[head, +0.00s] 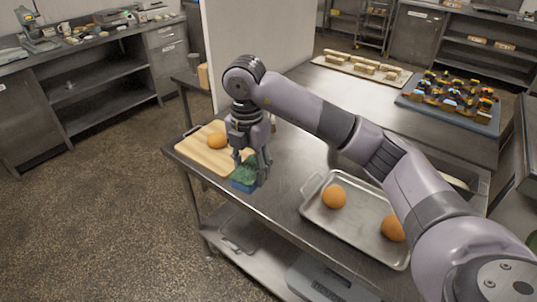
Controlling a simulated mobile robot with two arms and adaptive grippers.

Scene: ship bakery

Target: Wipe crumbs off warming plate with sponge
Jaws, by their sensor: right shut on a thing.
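My right gripper (252,172) reaches down over the front left part of a steel table (287,183). It is shut on a green and blue sponge (243,181), low at the table top beside a wooden board. I cannot tell whether the sponge touches the surface. I cannot make out a separate warming plate, and no crumbs can be told at this size. My right arm hides part of the table behind it. My left gripper is not in view.
The wooden board (190,150) bears a round orange-brown bun (217,141). A metal tray (313,213) with two similar buns stands right of the sponge. Farther back are a long tray of pale loaves (366,67) and a blue-grey tray (480,123) of colourful pastries. A white wall (250,35) rises behind.

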